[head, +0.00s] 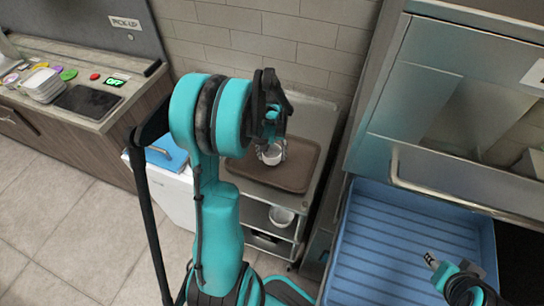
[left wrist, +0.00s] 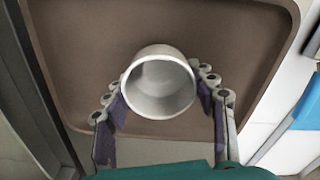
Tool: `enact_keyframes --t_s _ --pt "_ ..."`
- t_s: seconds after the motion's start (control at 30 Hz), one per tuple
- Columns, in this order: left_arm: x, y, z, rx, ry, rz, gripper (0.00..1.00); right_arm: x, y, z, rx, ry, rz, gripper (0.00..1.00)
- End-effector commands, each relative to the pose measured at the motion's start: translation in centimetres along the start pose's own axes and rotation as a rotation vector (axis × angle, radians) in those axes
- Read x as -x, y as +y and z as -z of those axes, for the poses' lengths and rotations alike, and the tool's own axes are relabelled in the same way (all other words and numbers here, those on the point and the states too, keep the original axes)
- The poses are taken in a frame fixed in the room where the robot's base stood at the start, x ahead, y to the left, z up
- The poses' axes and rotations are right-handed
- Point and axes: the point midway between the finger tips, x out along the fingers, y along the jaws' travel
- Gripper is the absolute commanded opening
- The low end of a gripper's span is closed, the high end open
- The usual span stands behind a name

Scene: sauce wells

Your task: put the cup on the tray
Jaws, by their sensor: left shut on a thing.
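The white cup (head: 270,154) is between the fingers of my left gripper (head: 272,148), over the brown tray (head: 240,172). In the left wrist view the cup (left wrist: 158,82) shows its round open mouth, with a purple-padded finger of the left gripper (left wrist: 163,95) on each side. The gripper is shut on it. The tray (left wrist: 75,40) fills the background there. I cannot tell whether the cup's base touches the tray. My right gripper (head: 432,262) is over the blue ribbed drawer at the lower right; its jaw state is unclear.
The tray lies on a metal stand against the tiled wall. A white container (head: 281,216) sits on the shelf below. The blue drawer (head: 385,240) is pulled out at right, under a steel cabinet. A wooden counter (head: 100,120) stands at left, with a white bin (head: 178,200) between.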

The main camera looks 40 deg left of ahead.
Motion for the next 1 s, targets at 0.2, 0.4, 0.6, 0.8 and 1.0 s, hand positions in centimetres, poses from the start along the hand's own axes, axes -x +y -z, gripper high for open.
enact_keyframes --t_s 0.2,0.4,0.6,0.8,1.0 --pt "-0.9 0.0 0.0 0.0 0.0 0.0 0.26 -0.3 0.0 -0.2 0.0 0.0 0.0 0.4" --pt "-1.3 0.0 0.0 0.0 0.0 0.0 0.26 -0.6 0.0 -0.4 0.0 0.0 0.0 0.4" --pt "-1.2 0.0 0.0 0.0 0.0 0.0 0.77 -0.5 0.0 -0.4 0.0 0.0 0.0 0.4" --pt "-1.2 0.0 0.0 0.0 0.0 0.0 0.77 -0.5 0.0 -0.4 0.0 0.0 0.0 0.4" --pt "0.5 0.0 0.0 0.0 0.0 0.0 0.77 0.2 0.0 0.1 0.0 0.0 0.0 0.4"
